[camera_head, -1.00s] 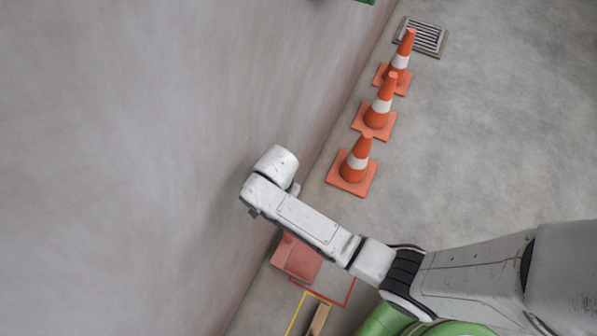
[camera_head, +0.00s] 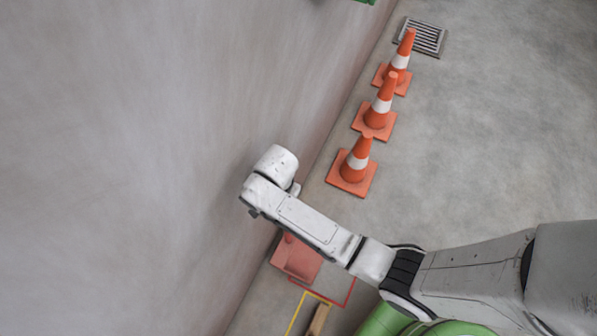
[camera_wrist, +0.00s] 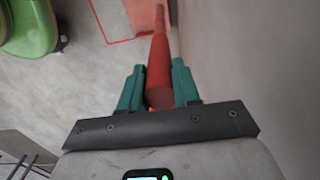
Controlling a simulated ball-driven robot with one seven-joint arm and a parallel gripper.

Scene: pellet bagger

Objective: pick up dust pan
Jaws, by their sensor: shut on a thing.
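The red dust pan (camera_head: 298,260) is by the foot of the wall in the head view, partly hidden behind my arm. In the wrist view its red handle (camera_wrist: 159,70) points up towards the camera, with the pan's lighter red body at the top of the picture. My gripper (camera_wrist: 158,88) has its two teal fingers on either side of the handle near its end, shut on it. The head view does not show my fingers clearly.
A grey wall (camera_head: 150,150) stands close by on the left. Three orange cones, the nearest (camera_head: 354,165), stand along it. A floor grate (camera_head: 422,37) lies at the far end. Red and yellow floor lines are near the pan. Open floor lies to the right.

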